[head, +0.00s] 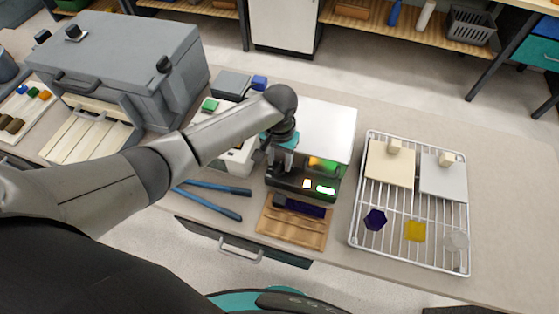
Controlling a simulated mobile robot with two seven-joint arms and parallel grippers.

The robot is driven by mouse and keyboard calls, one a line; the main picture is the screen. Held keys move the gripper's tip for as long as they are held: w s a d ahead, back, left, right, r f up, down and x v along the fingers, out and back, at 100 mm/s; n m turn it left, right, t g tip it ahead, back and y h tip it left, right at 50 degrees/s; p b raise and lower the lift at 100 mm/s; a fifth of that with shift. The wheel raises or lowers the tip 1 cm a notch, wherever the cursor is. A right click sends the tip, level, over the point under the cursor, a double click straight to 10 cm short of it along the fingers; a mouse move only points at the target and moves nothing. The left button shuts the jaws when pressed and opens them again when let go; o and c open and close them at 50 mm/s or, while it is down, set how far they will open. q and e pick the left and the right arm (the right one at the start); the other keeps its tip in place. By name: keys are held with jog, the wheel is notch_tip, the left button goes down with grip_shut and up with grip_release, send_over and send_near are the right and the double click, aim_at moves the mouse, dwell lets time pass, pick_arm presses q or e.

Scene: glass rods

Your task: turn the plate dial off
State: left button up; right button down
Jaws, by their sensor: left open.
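The plate device (322,125) stands in the middle of the bench, with a pale flat top and a dark front. Its front shows a green-orange glow (322,163) and lit panels, one pale (307,184) and one green (326,189). My left gripper (281,163) is open and points down at the device's left front part. I cannot tell whether it touches the device. The dial itself cannot be made out; the gripper covers part of this area. My right gripper is not in view.
A wire rack (358,205) with tiles and small coloured pieces stands to the right. A wooden tray (292,229) lies in front of the device, and blue-handled tongs (208,203) lie to the left. A grey kiln-like box (125,60) stands at the back left. The bench's far right is clear.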

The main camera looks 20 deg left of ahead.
pick_arm(q)
jog(key=shift+f, duration=0.25)
grip_shut()
dwell(0.5)
